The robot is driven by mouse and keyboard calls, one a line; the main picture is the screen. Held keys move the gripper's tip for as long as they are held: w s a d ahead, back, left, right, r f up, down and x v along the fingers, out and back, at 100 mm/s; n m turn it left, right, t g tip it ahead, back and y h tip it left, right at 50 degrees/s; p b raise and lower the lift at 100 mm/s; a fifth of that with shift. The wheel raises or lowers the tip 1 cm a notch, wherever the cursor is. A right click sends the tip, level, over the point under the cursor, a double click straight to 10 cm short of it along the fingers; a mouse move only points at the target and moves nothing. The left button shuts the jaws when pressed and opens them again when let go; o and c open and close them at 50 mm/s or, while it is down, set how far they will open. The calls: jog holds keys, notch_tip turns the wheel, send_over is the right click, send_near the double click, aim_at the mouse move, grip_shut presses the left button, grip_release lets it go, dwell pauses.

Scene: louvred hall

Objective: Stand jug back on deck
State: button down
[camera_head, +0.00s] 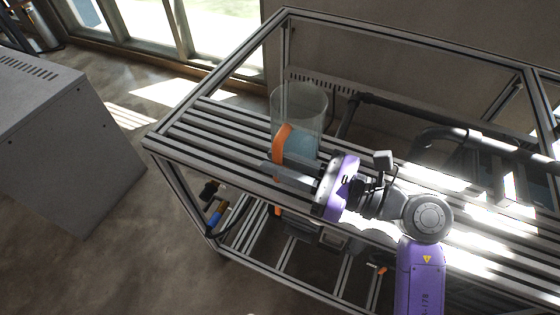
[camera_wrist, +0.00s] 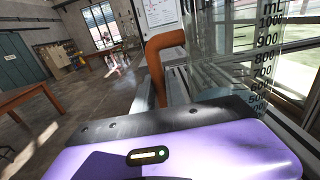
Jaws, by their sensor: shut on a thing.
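The jug (camera_head: 300,108) is a clear cylinder with an orange handle (camera_head: 280,146), upright over the far left part of the slatted deck (camera_head: 215,134). Something pale blue shows in its lower part. My gripper (camera_head: 284,172) reaches in from the right and is shut on the handle's lower part. In the wrist view the jug's clear wall (camera_wrist: 230,50) carries a scale in mL, with the orange handle (camera_wrist: 163,58) beside it. The fingertips are hidden there behind my purple gripper body. I cannot tell whether the jug's base touches the slats.
The deck sits in a metal frame with an upper rail (camera_head: 400,38) running above. Dark pipes (camera_head: 430,118) lie behind and right of the jug. A grey cabinet (camera_head: 60,140) stands at left. Bare slats lie left of the jug.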

jog(key=shift+f, duration=0.15)
jog(key=c, duration=1.4)
grip_release()
jog(key=shift+r, duration=0.2)
jog(key=b+v, duration=0.2)
jog(key=v, duration=1)
